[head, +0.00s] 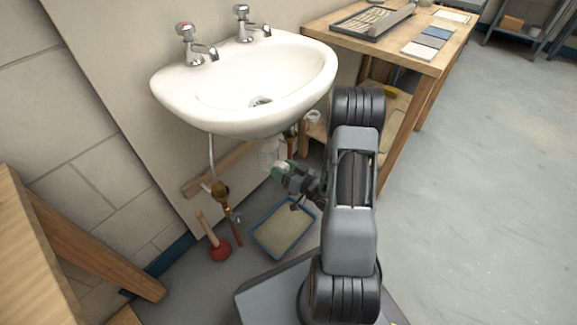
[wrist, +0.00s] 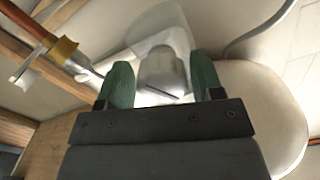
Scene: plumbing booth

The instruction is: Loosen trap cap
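The trap (head: 268,152) is a pale, translucent body hanging beneath the white sink (head: 165,92). In the wrist view the translucent trap body (wrist: 155,35) lies beyond a rounded whitish cap (wrist: 163,72), which appears between my two green fingertips. My gripper (head: 281,170) is just below and right of the trap in the head view. In the wrist view my gripper (wrist: 163,85) is open, with one finger on each side of the cap and a narrow gap showing on each side.
A blue-rimmed tray (head: 258,238) lies on the floor below. A red plunger (head: 220,250) stands left of it. A copper pipe with a brass fitting (wrist: 62,50) runs beside the trap. A wooden workbench (head: 425,65) stands right; open floor (head: 480,180) lies farther right.

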